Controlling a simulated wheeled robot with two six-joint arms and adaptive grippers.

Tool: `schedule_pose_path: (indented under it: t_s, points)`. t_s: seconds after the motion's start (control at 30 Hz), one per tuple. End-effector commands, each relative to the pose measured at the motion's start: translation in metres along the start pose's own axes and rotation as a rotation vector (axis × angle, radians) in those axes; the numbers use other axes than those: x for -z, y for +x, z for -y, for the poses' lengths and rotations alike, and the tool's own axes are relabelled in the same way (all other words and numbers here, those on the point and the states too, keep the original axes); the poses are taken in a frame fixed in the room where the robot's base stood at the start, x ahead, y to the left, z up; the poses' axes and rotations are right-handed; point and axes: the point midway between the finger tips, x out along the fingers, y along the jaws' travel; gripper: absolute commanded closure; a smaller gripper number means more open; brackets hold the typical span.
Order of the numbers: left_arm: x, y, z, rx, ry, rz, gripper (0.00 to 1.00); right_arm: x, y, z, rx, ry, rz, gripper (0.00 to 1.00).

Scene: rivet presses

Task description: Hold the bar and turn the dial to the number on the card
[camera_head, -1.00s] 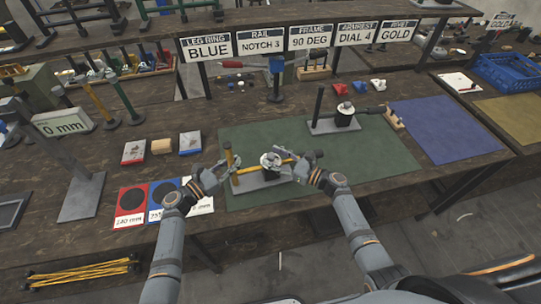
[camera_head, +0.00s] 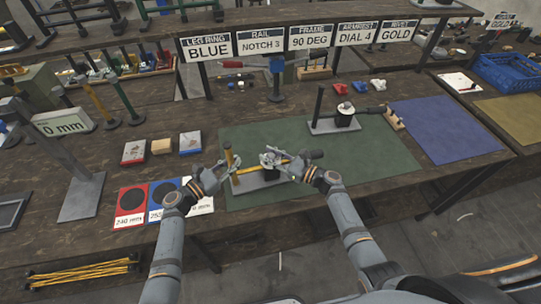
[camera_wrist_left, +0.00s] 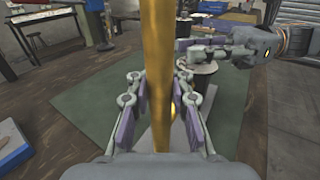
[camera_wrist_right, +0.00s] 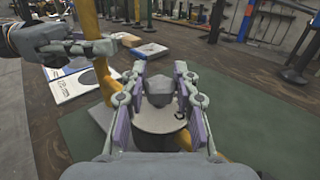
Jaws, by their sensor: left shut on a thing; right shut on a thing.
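The armrest unit stands on the green mat (camera_head: 370,160), with a grey base plate (camera_head: 245,184), an upright yellow bar (camera_head: 229,156) and a yellow arm. My left gripper (camera_head: 222,168) is shut on the upright bar, which passes between its fingers in the left wrist view (camera_wrist_left: 158,75). My right gripper (camera_head: 268,159) is shut on the grey knob (camera_wrist_right: 160,88) of the round dial (camera_wrist_right: 158,122). The dial's numbers cannot be read. The card (camera_head: 358,33) reads "ARMREST DIAL 4".
A second unit with a dark post (camera_head: 318,103) and dial stands behind on the mat. Red, blue and white marked cards (camera_head: 131,200) lie to the left. A blue mat (camera_head: 445,130) lies at right. The mat's front right is clear.

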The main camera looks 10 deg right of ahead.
Motion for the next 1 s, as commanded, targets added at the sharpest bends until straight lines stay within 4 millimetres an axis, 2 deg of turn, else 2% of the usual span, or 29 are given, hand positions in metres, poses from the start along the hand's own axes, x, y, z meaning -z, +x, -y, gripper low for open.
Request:
schedule_pose_path:
  t_s: [0.17, 0.7, 1.0]
  points:
    - [-0.0005, 0.0000, -0.0002, 0.000, 0.000, 0.001, 1.00, 0.0009, 0.0002, -0.0009, 0.056, 0.000, 0.000, 1.00]
    - [-0.0003, 0.0000, -0.0001, 0.000, 0.000, 0.001, 1.00, -0.0003, 0.0006, -0.0005, 0.395, 0.002, 0.004, 1.00]
    - [-0.0002, 0.0000, -0.0001, 0.000, 0.000, 0.000, 1.00, -0.0001, 0.0000, 0.0002, 0.487, 0.001, 0.001, 1.00]
